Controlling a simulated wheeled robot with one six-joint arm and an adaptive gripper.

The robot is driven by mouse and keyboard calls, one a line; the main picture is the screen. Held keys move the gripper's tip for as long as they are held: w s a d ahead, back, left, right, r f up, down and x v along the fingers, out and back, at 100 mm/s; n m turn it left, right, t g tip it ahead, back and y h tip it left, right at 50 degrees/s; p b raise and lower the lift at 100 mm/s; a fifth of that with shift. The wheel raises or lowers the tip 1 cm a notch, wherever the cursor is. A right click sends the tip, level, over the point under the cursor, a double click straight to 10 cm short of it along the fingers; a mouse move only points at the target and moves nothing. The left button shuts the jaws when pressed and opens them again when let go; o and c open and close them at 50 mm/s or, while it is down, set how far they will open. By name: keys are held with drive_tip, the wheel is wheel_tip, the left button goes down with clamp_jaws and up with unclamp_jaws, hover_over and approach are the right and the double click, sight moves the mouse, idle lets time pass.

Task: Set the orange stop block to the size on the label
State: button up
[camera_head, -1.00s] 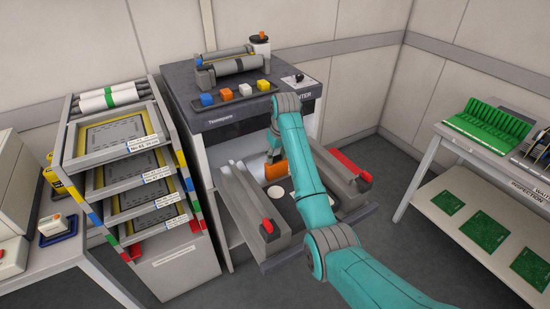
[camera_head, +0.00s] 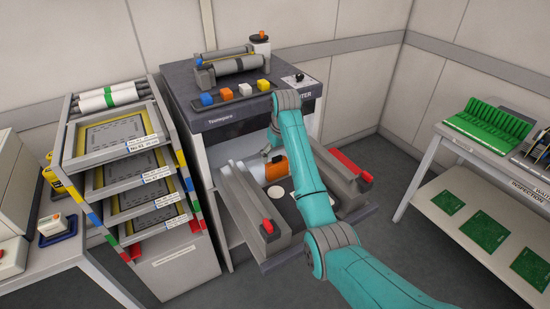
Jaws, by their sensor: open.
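The orange stop block (camera_head: 277,168) stands in the open drawer-like bay of the dark-topped printer (camera_head: 225,118), between two grey rails (camera_head: 247,208). My gripper (camera_head: 267,155) is at the block's upper left, small and partly hidden by my teal arm. It is open; I cannot tell whether it touches the block. White labels (camera_head: 158,174) show on the front edges of the framed trays in the rack at left; their print is too small to read surely.
Red-ended clamps (camera_head: 267,227) sit on the rails. Coloured blocks (camera_head: 245,90) and a roller unit (camera_head: 235,66) stand on the printer top. An inspection table (camera_head: 480,150) with green boards is at right. Open floor lies between it and the printer.

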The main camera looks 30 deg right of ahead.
drive_tip(key=shift+r, duration=2.35)
